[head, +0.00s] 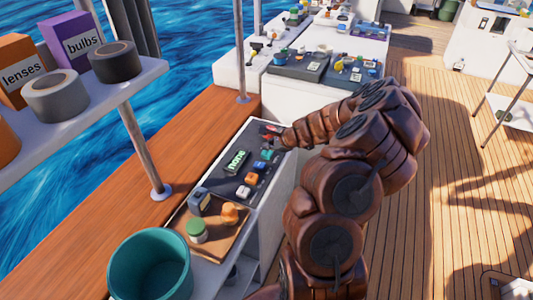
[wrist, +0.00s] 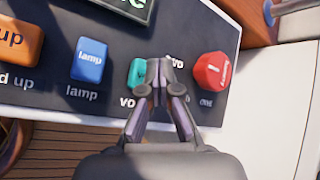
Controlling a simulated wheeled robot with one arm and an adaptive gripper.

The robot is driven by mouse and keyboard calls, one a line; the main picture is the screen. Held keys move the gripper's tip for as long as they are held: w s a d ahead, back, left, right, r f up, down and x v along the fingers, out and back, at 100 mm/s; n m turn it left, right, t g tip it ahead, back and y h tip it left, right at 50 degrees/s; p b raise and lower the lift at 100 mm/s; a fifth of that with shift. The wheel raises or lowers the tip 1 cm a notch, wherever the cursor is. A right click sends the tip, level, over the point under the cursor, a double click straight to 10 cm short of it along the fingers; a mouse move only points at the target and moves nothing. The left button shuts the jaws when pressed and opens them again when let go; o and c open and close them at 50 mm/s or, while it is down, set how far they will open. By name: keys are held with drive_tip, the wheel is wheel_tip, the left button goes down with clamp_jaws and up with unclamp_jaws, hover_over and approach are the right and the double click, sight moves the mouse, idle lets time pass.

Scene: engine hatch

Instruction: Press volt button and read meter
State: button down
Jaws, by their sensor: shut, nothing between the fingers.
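A dark panel (head: 222,181) carries a small display (head: 235,161) with green letters that look like "none". In the wrist view only the display's lower edge (wrist: 118,8) shows, with part of a pale letter. A teal button (wrist: 136,72) sits above a label starting "VO"; the rest of the label is hidden by my gripper. My gripper (wrist: 159,66) is shut and empty, its tips just right of the teal button and overlapping its edge in the picture. I cannot tell whether they touch it. Behind the tips, another label is partly covered.
A blue lamp button (wrist: 90,59) and an orange "up" button (wrist: 18,42) lie left of the teal one. A red button (wrist: 212,71) lies close on the right. In the head view, a wooden tray (head: 178,222) and teal bucket (head: 150,268) stand nearer.

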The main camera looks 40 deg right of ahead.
sight(268, 153)
drive_tip(key=shift+f, duration=0.35)
drive_tip(key=shift+f+b, duration=0.75)
drive_tip(key=shift+f, duration=0.15)
idle(1.2)
drive_tip(key=shift+r, duration=0.1)
drive_tip(key=shift+r+p, duration=1.05)
drive_tip(key=shift+r, duration=0.2)
drive_tip(key=shift+r+p, duration=1.95)
drive_tip(key=shift+r, duration=0.55)
